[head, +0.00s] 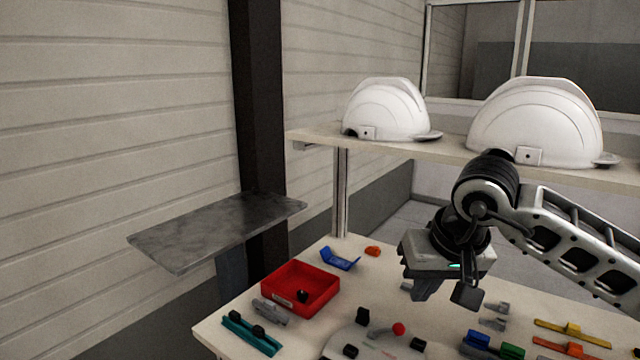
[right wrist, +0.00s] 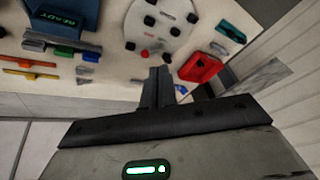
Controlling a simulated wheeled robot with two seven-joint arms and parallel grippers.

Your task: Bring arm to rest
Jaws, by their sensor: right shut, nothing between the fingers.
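My right arm comes in from the right in the head view. My right gripper (head: 440,290) hangs above the work table (head: 225,325), in front of the shelf edge. Its fingers also show in the right wrist view (right wrist: 157,85), close together with nothing between them. Two white helmet shells stand on the shelf: a smaller-looking one (head: 385,110) and a nearer one (head: 535,122), partly behind my right arm. My left gripper is not in view.
A red tray (head: 320,295) with a small dark part sits on the table. A round grey board (head: 375,342) with a red knob, blue, orange and yellow parts lie around it. The shelf (head: 315,132) overhangs the back. A grey side plate (head: 215,230) is empty.

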